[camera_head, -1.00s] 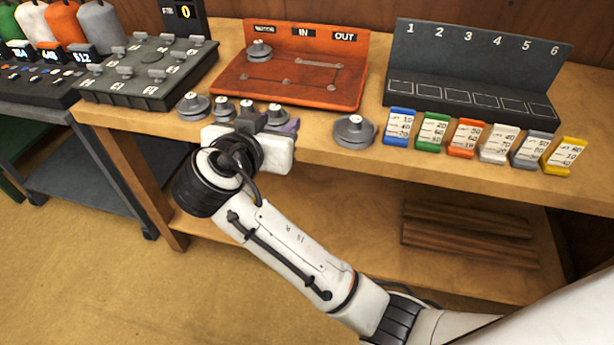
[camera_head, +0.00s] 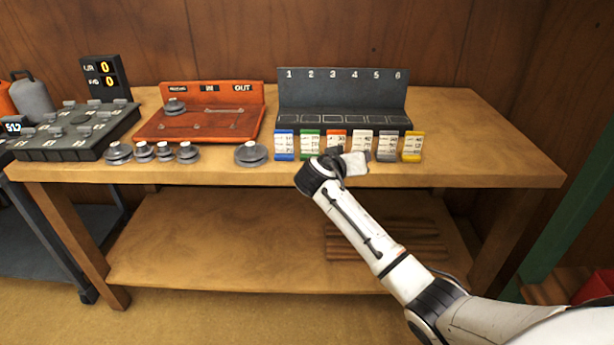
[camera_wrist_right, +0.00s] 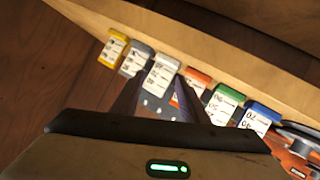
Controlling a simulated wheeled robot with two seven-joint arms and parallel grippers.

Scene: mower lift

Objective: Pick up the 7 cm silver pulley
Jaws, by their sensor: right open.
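Several silver-grey pulleys stand in a row along the bench's front left edge: a medium one (camera_head: 118,154), smaller ones (camera_head: 145,152) and (camera_head: 164,152), and another (camera_head: 187,153). A larger pulley (camera_head: 250,155) stands apart to their right. One more pulley (camera_head: 174,107) sits on the red board. I cannot tell which is the 7 cm one. My right gripper (camera_head: 338,157) is at the bench's front edge before the coloured cards, right of the pulleys. In the wrist view its open, empty jaws (camera_wrist_right: 158,98) point toward the white and orange cards. My left gripper is out of view.
Coloured cards, including the blue (camera_head: 284,145), white (camera_head: 361,141) and yellow (camera_head: 412,147) ones, stand along the front edge. Behind are the red board (camera_head: 240,125) and the numbered dark rack (camera_head: 343,90). The bench's right end (camera_head: 490,150) is clear.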

